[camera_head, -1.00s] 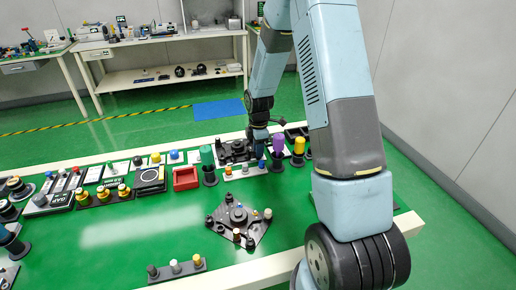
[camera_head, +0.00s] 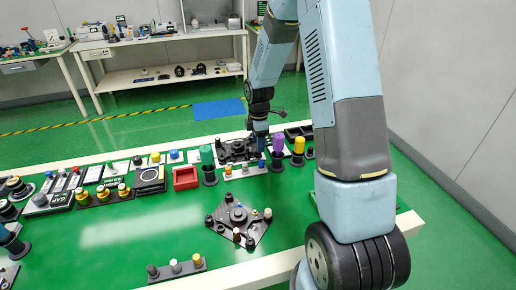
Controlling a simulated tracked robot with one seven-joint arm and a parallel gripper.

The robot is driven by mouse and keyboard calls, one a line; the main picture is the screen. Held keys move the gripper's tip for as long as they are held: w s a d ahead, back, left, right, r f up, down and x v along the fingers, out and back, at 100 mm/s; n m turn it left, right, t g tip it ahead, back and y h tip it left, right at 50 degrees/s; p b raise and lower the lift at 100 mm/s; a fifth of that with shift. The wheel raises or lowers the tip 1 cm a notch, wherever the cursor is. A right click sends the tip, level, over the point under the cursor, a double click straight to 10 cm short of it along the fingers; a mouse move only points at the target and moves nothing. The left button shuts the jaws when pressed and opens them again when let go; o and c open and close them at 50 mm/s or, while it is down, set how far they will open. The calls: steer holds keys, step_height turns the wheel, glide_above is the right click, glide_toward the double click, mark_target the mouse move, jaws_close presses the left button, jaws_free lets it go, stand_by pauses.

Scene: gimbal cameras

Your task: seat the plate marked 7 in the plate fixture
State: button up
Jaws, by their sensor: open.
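A dark angular plate-like piece (camera_head: 238,222) with several pegs or knobs lies on the front middle of the green table. A second dark piece (camera_head: 234,151) with a round raised middle sits at the back of the table. No number 7 can be read, so I cannot tell which is the plate and which the fixture. My gripper (camera_head: 261,149) is small in view, pointing down at the right side of the back piece. It is open; its fingertips are partly hidden, and I cannot tell whether they touch anything.
A purple-topped post (camera_head: 278,150) and a yellow-topped post (camera_head: 298,150) stand close right of my gripper. A green-topped post (camera_head: 208,165) and a red tray (camera_head: 186,178) are to the left. A peg strip (camera_head: 176,268) lies at the front.

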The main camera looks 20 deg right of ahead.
step_height(320, 180, up, 10)
stand_by(0.4)
steer(key=shift+r, duration=0.15)
steer(key=s+r+m+t, duration=0.3)
steer(key=s+r+m, duration=0.6)
steer(key=s+r, duration=0.6)
steer(key=s+r+m+t, duration=0.1)
steer(key=s+r+m, duration=0.2)
steer(key=s, duration=0.5)
steer(key=s+r+m+t, duration=0.1)
steer(key=s+r+m, duration=0.2)
steer(key=s+m, duration=0.3)
steer(key=shift+s+d+r+t, duration=0.25)
steer(key=shift+s+t, duration=0.05)
steer(key=shift+s, duration=0.65)
